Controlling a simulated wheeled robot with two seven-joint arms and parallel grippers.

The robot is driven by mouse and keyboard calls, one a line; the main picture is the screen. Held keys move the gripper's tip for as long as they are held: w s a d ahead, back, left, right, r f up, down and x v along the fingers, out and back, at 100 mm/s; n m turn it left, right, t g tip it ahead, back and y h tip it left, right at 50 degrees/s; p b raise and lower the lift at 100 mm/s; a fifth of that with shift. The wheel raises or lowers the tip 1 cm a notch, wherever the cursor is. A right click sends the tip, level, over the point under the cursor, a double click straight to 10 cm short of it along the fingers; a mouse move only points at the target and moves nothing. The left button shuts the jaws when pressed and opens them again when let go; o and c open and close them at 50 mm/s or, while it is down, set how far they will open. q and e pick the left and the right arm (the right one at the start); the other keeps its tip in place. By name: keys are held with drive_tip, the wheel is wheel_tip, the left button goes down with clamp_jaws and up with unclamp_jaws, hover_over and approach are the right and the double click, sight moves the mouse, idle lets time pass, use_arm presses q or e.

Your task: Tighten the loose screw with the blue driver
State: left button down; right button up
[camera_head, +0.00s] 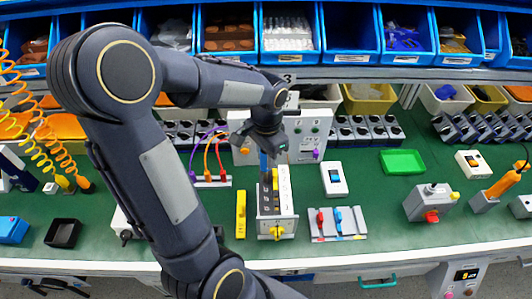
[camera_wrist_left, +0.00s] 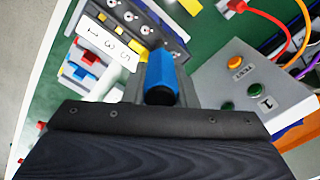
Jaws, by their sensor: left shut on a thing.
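My left gripper (camera_head: 265,147) is shut on the blue driver (camera_head: 264,166), which points down over the far end of a screw panel (camera_head: 284,205). In the left wrist view the driver's blue handle (camera_wrist_left: 164,75) stands just beyond the gripper's dark body. The same screw panel (camera_wrist_left: 140,28) shows there, with several round screw heads and a yellow part. Which screw is loose I cannot tell. The driver's tip is hidden, so I cannot tell whether it touches a screw. My right gripper is not in view.
A box with buttons (camera_head: 310,128) stands just behind the gripper. A yellow bar (camera_head: 241,214) lies left of the panel. A plate with red and blue levers (camera_head: 338,222) and a white switch (camera_head: 334,179) are to its right. A green tray (camera_head: 402,162) lies farther right.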

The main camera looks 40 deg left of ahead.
use_arm(q)
drive_tip(key=shift+m, duration=0.7)
drive_tip(key=m+p, duration=0.1)
drive_tip(key=m, duration=0.4)
drive_tip(key=shift+s+d, duration=0.1)
drive_tip(key=shift+d, duration=0.05)
drive_tip(key=shift+r+p, duration=2.5)
drive_tip(key=shift+r, duration=0.5)
